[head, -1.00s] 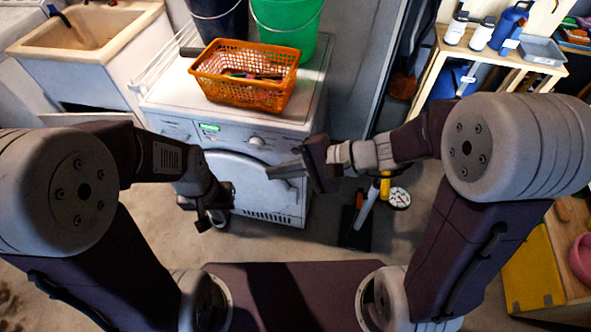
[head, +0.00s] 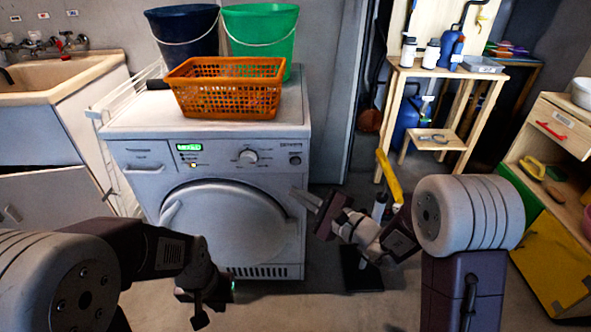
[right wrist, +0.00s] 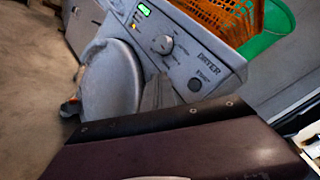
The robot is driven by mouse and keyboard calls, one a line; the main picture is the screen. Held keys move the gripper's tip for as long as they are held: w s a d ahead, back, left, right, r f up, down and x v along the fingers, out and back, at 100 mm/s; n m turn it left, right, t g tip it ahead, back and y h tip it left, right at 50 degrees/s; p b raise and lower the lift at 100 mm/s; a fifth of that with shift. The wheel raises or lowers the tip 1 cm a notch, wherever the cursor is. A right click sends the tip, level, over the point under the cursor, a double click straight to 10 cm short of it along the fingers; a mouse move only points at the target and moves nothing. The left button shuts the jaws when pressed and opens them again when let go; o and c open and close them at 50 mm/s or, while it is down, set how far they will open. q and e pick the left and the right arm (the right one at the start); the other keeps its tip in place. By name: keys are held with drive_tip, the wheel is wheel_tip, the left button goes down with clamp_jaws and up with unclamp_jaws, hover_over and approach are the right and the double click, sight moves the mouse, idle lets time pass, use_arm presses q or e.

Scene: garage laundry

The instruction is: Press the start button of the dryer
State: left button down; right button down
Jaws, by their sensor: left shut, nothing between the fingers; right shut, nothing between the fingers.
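The white dryer (head: 225,173) stands ahead with its round door (head: 225,222) shut. Its panel has a lit green display (head: 189,147), a round dial (head: 249,156) and a dark round start button (head: 295,160) at the right end. The button also shows in the right wrist view (right wrist: 195,85), below a small label. My right gripper (head: 303,197) is shut and empty, its fingertips below the button near the dryer's right front edge. In the wrist view its fingers (right wrist: 158,92) appear left of the button. My left gripper (head: 199,314) is shut and empty, low before the door.
An orange basket (head: 225,90), a dark blue bucket (head: 184,35) and a green bucket (head: 262,35) stand on the dryer. A sink (head: 70,82) is at left. A yellow-handled tool (head: 390,180) stands near my right arm. A wooden shelf stands behind it at right.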

sight(295, 162)
drive_tip(key=shift+w, duration=0.1)
drive_tip(key=shift+w+p, duration=0.9)
drive_tip(key=shift+w, duration=3.45)
drive_tip(key=shift+w, duration=0.15)
drive_tip(key=shift+w+b, duration=0.25)
drive_tip(key=shift+b, duration=0.05)
